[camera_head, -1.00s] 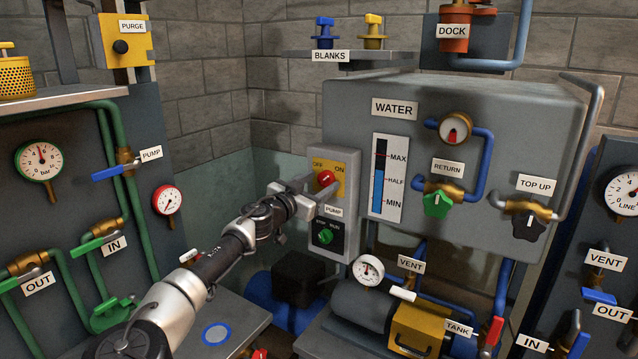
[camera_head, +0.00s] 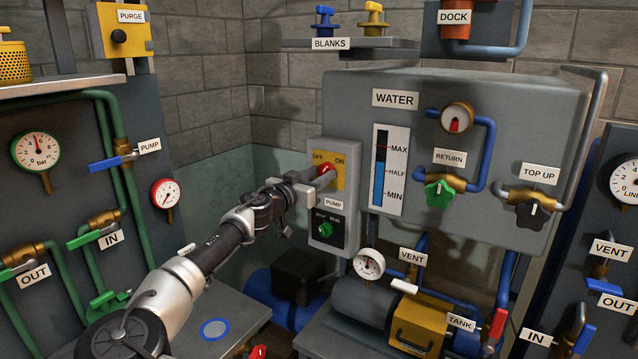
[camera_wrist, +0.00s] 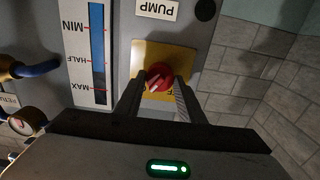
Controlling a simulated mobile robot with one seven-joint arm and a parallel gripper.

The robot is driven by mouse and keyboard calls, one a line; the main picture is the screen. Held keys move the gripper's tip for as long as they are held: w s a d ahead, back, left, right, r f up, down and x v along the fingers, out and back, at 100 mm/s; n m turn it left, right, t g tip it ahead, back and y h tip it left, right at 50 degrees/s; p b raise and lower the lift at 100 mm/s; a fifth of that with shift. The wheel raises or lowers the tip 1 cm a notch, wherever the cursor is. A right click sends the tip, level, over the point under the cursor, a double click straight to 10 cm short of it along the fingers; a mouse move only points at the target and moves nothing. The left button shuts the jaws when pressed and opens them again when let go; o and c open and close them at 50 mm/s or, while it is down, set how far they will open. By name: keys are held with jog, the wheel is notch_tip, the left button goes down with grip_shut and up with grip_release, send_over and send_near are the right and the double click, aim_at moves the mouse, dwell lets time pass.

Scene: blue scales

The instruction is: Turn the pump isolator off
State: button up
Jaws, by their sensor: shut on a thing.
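The pump isolator is a red rotary knob (camera_head: 325,170) on a yellow plate (camera_head: 339,183) marked OFF at upper left and ON at upper right. It sits at the top of a grey box above the PUMP label (camera_head: 334,205). My gripper (camera_head: 319,178) reaches it from the left and is shut on the knob. In the wrist view the knob (camera_wrist: 159,75) sits between my two fingers, and the scene appears upside down. The white mark on the knob slants to the lower left there. My fingers partly hide the plate's lettering.
The BLANKS shelf (camera_head: 350,43) is above. Left of the box is bare wall.

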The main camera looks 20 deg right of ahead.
jog(key=shift+n+b, duration=3.75)
jog(key=shift+n, duration=4.05)
jog(key=o, duration=1)
jog(key=shift+o, duration=0.2)
jog(key=v, duration=1.7)
jog(key=shift+s+b, duration=0.2)
jog(key=shift+b, duration=0.1)
